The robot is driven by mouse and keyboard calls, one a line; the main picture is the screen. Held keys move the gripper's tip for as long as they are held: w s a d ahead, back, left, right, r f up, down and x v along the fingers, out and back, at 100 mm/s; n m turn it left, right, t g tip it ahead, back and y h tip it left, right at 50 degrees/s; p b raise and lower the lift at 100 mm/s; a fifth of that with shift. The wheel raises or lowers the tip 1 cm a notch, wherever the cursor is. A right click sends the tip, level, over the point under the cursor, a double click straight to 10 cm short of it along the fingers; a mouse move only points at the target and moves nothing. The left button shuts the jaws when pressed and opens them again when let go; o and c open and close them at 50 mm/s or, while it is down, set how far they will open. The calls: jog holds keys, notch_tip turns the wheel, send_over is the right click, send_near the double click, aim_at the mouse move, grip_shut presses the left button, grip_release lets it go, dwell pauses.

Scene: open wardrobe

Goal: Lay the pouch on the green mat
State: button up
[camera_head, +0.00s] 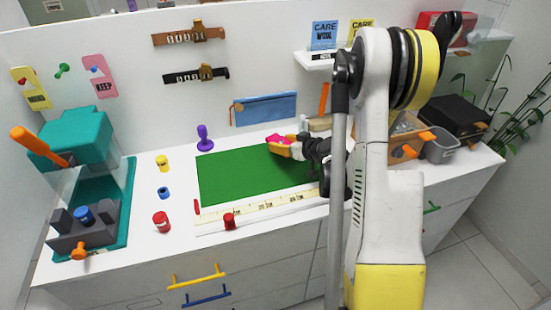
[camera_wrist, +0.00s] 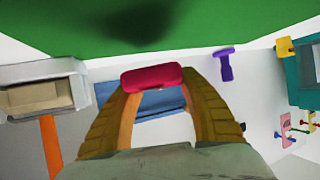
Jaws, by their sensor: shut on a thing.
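A flat blue pouch (camera_head: 264,108) with an orange zip end is upright against the back wall, behind the mat. It shows in the wrist view (camera_wrist: 150,103), partly hidden behind my fingers. The green mat (camera_head: 222,180) lies flat on the white counter. My gripper (camera_head: 283,144) is over the mat's back right part. In the wrist view, my gripper's fingers (camera_wrist: 152,85) are shut on a small pink-red block (camera_wrist: 152,76) with rounded edges. The block is held above the mat (camera_wrist: 220,20), with a dark shadow on the green.
A purple peg (camera_head: 204,138) stands behind the mat. Yellow, blue and red small pieces stand to its left. A ruler strip (camera_head: 265,206) lies along its front. A wooden box (camera_head: 405,135) and grey bin (camera_head: 441,145) are right. The mat's left part is clear.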

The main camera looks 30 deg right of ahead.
jog(key=shift+w+a+f+b, duration=0.3)
jog(key=shift+w+a+f, duration=0.4)
jog(key=shift+w+f, duration=0.2)
jog(key=shift+f+b, duration=0.8)
jog(key=shift+f, duration=0.95)
jog(key=shift+f, duration=0.1)
jog(key=shift+f+b, duration=0.15)
jog(key=shift+b, duration=0.15)
jog(key=o, duration=1.1)
